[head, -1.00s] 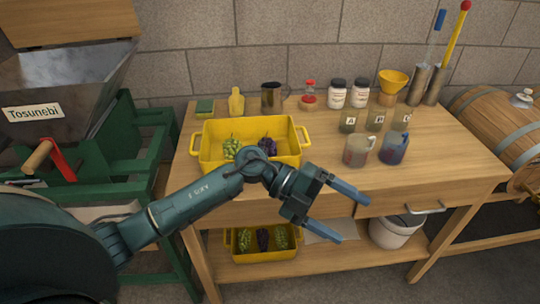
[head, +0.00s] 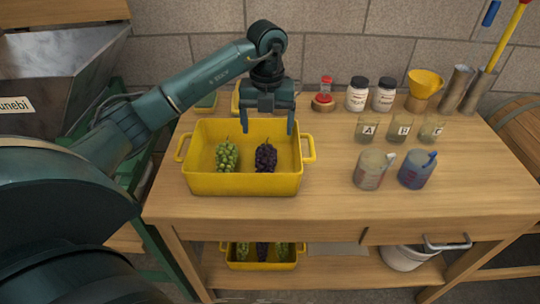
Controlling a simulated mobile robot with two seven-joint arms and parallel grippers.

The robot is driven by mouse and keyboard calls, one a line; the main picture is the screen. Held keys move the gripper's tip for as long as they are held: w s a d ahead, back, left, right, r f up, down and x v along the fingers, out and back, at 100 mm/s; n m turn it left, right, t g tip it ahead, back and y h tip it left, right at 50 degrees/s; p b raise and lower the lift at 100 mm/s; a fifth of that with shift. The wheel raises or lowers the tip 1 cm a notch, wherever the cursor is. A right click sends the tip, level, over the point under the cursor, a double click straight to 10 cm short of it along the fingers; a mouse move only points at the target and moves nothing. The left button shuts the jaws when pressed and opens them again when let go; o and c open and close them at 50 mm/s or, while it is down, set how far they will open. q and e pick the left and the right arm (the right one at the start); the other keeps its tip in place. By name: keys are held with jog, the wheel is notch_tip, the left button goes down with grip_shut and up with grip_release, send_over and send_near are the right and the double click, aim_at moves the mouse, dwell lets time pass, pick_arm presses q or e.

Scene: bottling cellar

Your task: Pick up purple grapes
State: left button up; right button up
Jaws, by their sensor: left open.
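The purple grapes (head: 265,157) are a dark bunch lying in the right half of the yellow crate (head: 245,184) on the wooden table. A bunch of green grapes (head: 227,156) lies to their left in the same crate. My left gripper (head: 268,130) is open and points down, its fingers above the back part of the crate, over and slightly behind the purple grapes. Nothing is between its fingers that I can see. My right gripper is not in view.
Two mugs (head: 371,169) and several lettered jars (head: 367,130) stand right of the crate. A second yellow crate (head: 262,266) with grapes is on the lower shelf. The table's front right is clear.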

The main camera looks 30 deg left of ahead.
aim_at(265, 164)
pick_arm(q)
jog(key=f, duration=0.7)
jog(key=f+p, duration=0.1)
jog(key=f, duration=0.3)
jog(key=shift+s+a, duration=0.1)
jog(key=shift+s, duration=0.25)
jog(key=shift+r, duration=0.1)
jog(key=c, duration=0.8)
jog(key=shift+c, duration=0.2)
